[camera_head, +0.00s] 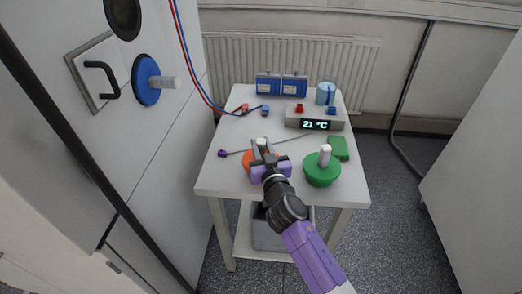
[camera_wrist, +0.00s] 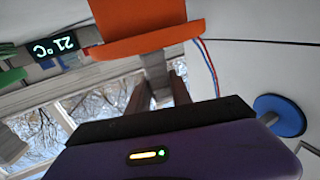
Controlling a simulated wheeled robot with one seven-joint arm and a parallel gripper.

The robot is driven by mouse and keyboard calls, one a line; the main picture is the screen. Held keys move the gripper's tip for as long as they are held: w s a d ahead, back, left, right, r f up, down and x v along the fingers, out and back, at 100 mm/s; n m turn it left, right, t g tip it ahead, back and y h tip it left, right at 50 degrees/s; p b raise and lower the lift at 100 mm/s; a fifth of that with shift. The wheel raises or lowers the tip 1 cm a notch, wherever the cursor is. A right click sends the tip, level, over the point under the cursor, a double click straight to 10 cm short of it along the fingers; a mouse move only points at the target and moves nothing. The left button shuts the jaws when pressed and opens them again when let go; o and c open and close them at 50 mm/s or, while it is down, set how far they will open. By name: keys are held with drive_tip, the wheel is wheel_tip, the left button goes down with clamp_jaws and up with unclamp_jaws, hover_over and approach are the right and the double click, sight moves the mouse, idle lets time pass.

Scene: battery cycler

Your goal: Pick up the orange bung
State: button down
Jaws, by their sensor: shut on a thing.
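The orange bung (camera_head: 247,157) is at the front left of the table top, partly hidden behind my gripper (camera_head: 264,156). In the wrist view, which is upside down, the orange bung (camera_wrist: 148,22) fills the top middle. Its pale grey stem runs down between the two fingers of my gripper (camera_wrist: 158,88), which are shut on it. The head view shows the white top of the stem just past the fingers. I cannot tell whether the bung touches the table.
A green bung (camera_head: 322,169) with a white stem stands close to the right. A grey unit (camera_head: 315,118) reading 21 °C, blue boxes (camera_head: 281,85) and cables lie farther back. A blue bung (camera_head: 147,80) sits in the cabinet face at left.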

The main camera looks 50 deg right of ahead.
wheel_tip(320, 180, up, 25)
drive_tip(key=p, duration=0.8)
drive_tip(key=shift+p, duration=0.35)
drive_tip(key=shift+f, duration=0.1)
